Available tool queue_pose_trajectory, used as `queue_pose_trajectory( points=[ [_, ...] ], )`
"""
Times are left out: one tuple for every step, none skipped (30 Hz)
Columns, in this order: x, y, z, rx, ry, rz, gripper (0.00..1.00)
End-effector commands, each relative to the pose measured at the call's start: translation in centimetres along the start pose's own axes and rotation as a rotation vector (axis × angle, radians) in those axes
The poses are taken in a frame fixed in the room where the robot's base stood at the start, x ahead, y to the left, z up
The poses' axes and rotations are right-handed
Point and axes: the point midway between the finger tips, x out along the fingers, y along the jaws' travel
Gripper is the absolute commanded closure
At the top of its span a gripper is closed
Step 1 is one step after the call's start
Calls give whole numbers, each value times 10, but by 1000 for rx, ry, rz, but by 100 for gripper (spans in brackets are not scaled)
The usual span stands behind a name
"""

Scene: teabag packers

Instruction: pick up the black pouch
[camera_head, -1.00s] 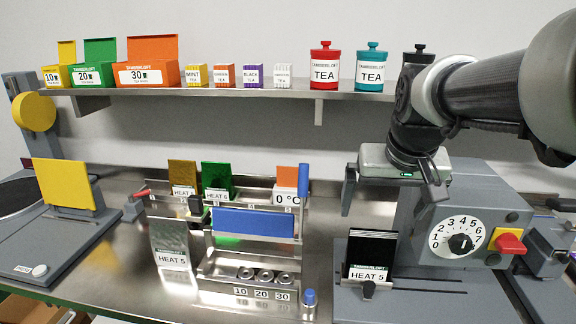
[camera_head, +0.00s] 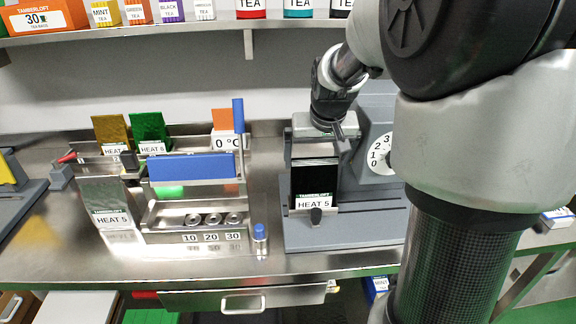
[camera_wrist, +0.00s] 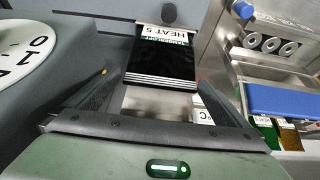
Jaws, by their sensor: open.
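The black pouch (camera_head: 314,180) stands upright on the grey machine, its white label reading HEAT 5 near the bottom. In the wrist view the black pouch (camera_wrist: 160,65) appears upside down, its top edge facing my gripper. My gripper (camera_head: 319,150) is right above the pouch, pointing down. It is open and empty. In the wrist view the fingers of my gripper (camera_wrist: 160,82) lie to either side of the pouch's top edge; whether they touch it I cannot tell.
A dial (camera_head: 380,153) is right of the pouch, partly behind my arm. The metal rack (camera_head: 190,208) with a silver HEAT 5 pouch (camera_head: 107,202), a blue bar (camera_head: 192,167) and gold and green pouches stands to the left. A blue-topped knob (camera_head: 260,232) stands between. A shelf with tea boxes is above.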

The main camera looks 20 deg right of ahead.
Motion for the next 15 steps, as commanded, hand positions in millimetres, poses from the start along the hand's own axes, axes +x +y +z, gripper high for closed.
queue_pose_trajectory(
  points=[
    [2, 0, 0, 0, 0, 0, 0],
    [4, 0, 0, 0, 0, 0, 0],
    [7, 0, 1, 0, 0, 0, 0],
    [10, 0, 2, 0, -1, 0, 0],
    [15, -1, 4, 0, -3, 0, 0],
    [21, -1, 6, 0, -3, 0, 0],
    [26, -1, 7, 0, -4, 0, 0],
    [31, -2, 8, -1, -3, 0, 0],
    [37, -2, 9, -1, -3, 0, 0],
    [41, -2, 8, -1, -3, 1, 0],
    [44, -2, 8, -1, -2, 1, 0],
    [48, -2, 7, 0, -1, 1, 0],
    [51, -2, 7, 0, -1, 1, 0],
    [52, -2, 7, 0, -1, 1, 0],
    [54, -2, 7, 0, 0, 1, 0]
  ],
)
